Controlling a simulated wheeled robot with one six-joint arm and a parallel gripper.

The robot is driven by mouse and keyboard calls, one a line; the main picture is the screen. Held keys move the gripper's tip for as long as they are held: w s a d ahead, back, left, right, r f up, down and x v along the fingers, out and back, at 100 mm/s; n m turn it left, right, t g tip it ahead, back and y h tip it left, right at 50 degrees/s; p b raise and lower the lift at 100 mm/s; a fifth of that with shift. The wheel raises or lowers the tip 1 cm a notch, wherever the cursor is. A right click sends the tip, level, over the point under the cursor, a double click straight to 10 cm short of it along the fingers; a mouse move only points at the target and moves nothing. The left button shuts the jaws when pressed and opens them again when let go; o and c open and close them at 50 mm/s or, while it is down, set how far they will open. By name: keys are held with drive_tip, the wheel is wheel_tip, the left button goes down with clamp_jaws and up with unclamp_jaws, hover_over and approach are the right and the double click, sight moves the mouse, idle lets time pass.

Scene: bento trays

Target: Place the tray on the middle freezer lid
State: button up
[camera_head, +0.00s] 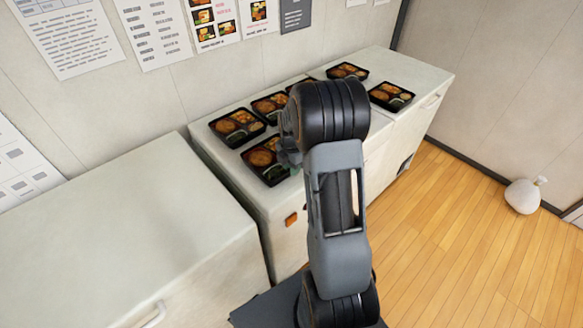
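Several black bento trays with food in compartments lie on the freezer lids. On the middle freezer lid (228,162) are a tray at the left (237,126), a tray behind it (268,106), a tray near the front edge (264,158) and another mostly hidden behind my arm. The right freezer lid (418,74) carries a back tray (347,71) and a front tray (391,96). My arm rises in front of the middle freezer. A small part of its end (289,157) shows beside the front-edge tray; the fingers are hidden, so I cannot tell whether it holds anything.
The left freezer lid (115,215) is bare, with a gap between it and the middle freezer. A wall with posters (155,32) stands behind. A white bag (523,196) lies on the wooden floor (470,235) at the right, which is otherwise clear.

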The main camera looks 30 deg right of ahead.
wheel_tip(320, 180, up, 11)
drive_tip(key=s+a+r+m+t, duration=0.2)
drive_tip(key=s+a+m, duration=0.5)
drive_tip(key=m, duration=0.3)
drive_tip(key=s+a+r+m+t, duration=0.2)
drive_tip(key=s+a+r+m, duration=0.1)
drive_tip(key=s+a+m, duration=0.4)
drive_tip(key=s+m, duration=0.3)
drive_tip(key=shift+a+r+b, duration=0.2)
drive_tip(key=shift+a+b, duration=0.2)
drive_tip(key=shift+w+a, duration=0.1)
